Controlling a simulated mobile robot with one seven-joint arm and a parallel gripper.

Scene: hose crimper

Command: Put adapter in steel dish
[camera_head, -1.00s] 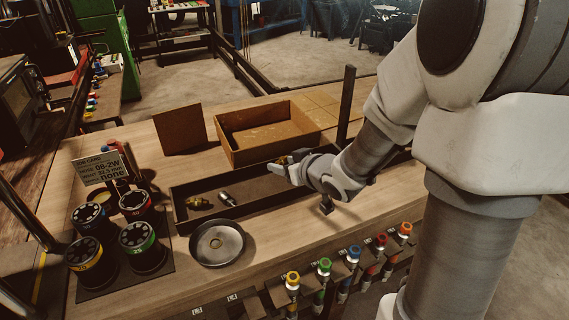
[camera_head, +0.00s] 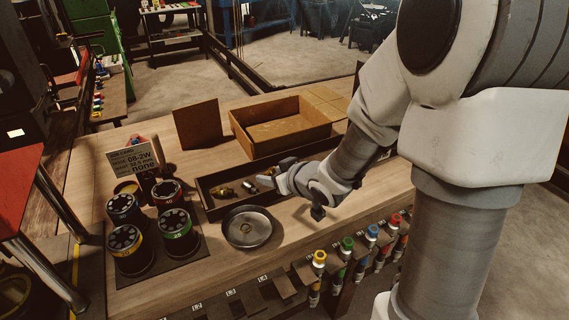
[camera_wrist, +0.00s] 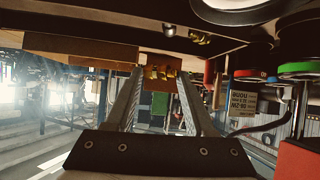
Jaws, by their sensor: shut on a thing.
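My gripper (camera_head: 276,178) is above the front edge of the black tray (camera_head: 212,212), up and right of the steel dish. In the head view the adapter is mostly hidden by the gripper. The dish also shows at the top right of the wrist view (camera_wrist: 235,14).
Several black dies with coloured rings (camera_head: 178,226) and a label card (camera_head: 132,160) stand left of the dish. A cardboard box (camera_head: 282,143) is behind. Coloured-capped hoses (camera_head: 346,244) line the front edge.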

